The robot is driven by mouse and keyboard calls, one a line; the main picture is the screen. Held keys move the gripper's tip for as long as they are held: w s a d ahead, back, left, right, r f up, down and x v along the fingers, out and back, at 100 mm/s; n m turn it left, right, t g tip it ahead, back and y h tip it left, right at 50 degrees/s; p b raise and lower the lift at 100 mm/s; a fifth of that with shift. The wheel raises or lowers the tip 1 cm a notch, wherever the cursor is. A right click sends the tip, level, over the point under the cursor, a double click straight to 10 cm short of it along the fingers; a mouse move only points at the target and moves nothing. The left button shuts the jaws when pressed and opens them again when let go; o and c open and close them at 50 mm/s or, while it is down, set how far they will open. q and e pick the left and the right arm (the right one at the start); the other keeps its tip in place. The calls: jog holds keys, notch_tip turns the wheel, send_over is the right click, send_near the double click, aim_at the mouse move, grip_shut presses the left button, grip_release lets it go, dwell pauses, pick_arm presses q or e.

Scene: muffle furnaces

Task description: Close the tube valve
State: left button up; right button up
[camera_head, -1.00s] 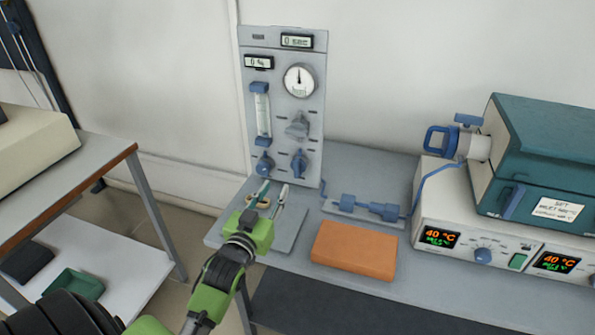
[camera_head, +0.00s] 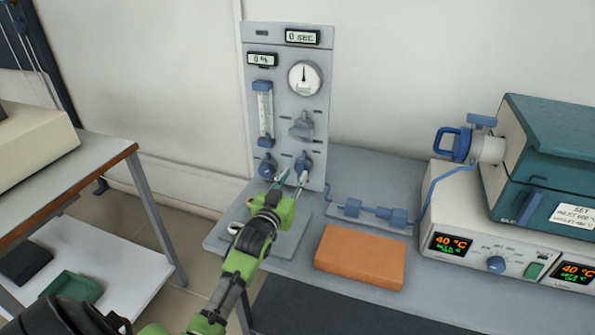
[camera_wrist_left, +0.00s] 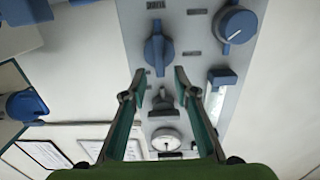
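The grey gas panel (camera_head: 285,110) stands upright against the wall. It carries two blue knobs at its bottom, the left one (camera_head: 267,166) and the right one (camera_head: 303,163), with a grey lever valve (camera_head: 301,127) above. My left gripper (camera_head: 291,177) is open and empty, its fingers pointing at the right blue knob. In the left wrist view that knob (camera_wrist_left: 158,52) is upside down, just beyond and between the fingertips (camera_wrist_left: 159,72); contact cannot be told. A blue valve handle (camera_head: 453,144) is on the furnace port. Which part is the tube valve is not labelled. My right gripper is not in view.
An orange block (camera_head: 360,257) lies on the bench right of my left arm. Blue tube fittings (camera_head: 374,213) sit behind it. The teal furnace (camera_head: 545,160) stands at the right. A side table (camera_head: 92,172) is at the left, with a gap between.

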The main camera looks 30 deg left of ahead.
aim_at(299, 168)
pick_arm(q)
jog(key=shift+x, duration=1.7)
grip_shut()
